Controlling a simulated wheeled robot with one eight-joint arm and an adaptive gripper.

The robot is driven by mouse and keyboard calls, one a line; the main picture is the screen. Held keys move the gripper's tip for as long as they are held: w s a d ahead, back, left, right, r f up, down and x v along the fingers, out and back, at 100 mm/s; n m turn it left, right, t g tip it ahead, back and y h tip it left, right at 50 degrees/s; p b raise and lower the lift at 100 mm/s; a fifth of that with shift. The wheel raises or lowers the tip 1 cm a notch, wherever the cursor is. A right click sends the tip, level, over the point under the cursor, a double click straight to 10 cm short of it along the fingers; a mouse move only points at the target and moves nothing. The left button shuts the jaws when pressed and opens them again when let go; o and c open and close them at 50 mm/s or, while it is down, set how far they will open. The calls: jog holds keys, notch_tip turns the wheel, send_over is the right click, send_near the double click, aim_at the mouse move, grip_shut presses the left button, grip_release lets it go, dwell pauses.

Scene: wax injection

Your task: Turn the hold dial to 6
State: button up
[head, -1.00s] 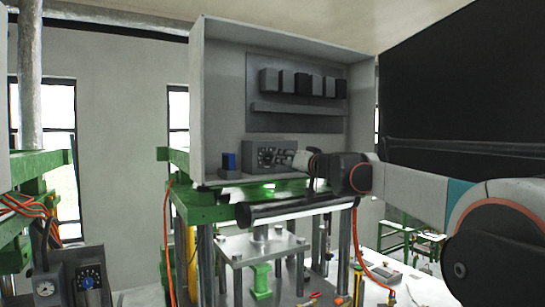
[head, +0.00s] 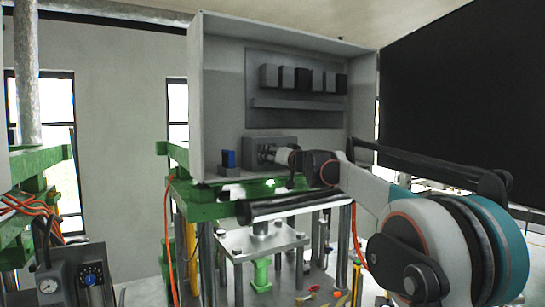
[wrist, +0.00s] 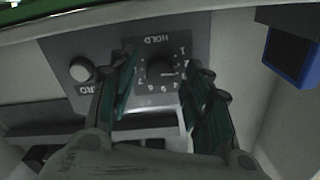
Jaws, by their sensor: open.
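The hold dial (wrist: 160,70) is a dark round knob under the word HOLD on a grey panel, upside down in the wrist view. Numbers ring it, and a light pointer mark faces right, seemingly near 3, though it is blurred. My gripper (wrist: 162,68) is open, with one finger to the left of the dial and one to the right. I cannot tell whether either finger touches it. In the head view my gripper (head: 279,156) is at the front of the grey control box (head: 256,143) and hides the dial.
A second, round light knob (wrist: 82,69) sits left of the dial in the wrist view. A blue switch block (head: 229,160) stands beside the control box; it shows at the right in the wrist view (wrist: 291,53). The cabinet wall (head: 198,95) encloses the left side.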

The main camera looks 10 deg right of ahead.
grip_shut()
jog(key=m, duration=1.6)
jog(key=shift+m, duration=0.4)
jog(key=m, duration=0.6)
jog(key=shift+f, duration=0.1)
dwell(0.3)
